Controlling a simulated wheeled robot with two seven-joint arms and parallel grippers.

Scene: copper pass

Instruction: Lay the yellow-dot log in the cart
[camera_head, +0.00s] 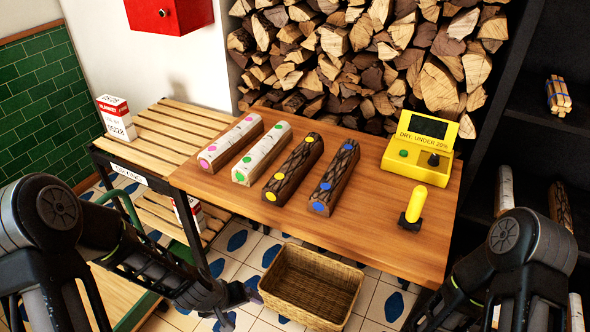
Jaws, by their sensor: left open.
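The yellow-dot log (292,170) has dark bark and yellow dots. It lies on the wooden table (385,236), third from the left in a row of logs. A low plank bed with a green rail (118,285), which looks like the cart, is at the lower left, partly hidden by my left arm. My left gripper (240,305) is open and empty, low in front of the table, left of the wicker basket and well apart from the log. My right arm comes in at the lower right; its gripper is outside the picture.
A pink-dot log (231,143), green-dot log (262,153) and blue-dot log (335,177) flank it. A yellow meter (421,146) and yellow-handled tool (413,208) stand at right. A wicker basket (308,290) is on the floor. A slatted rack (170,130) adjoins the table.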

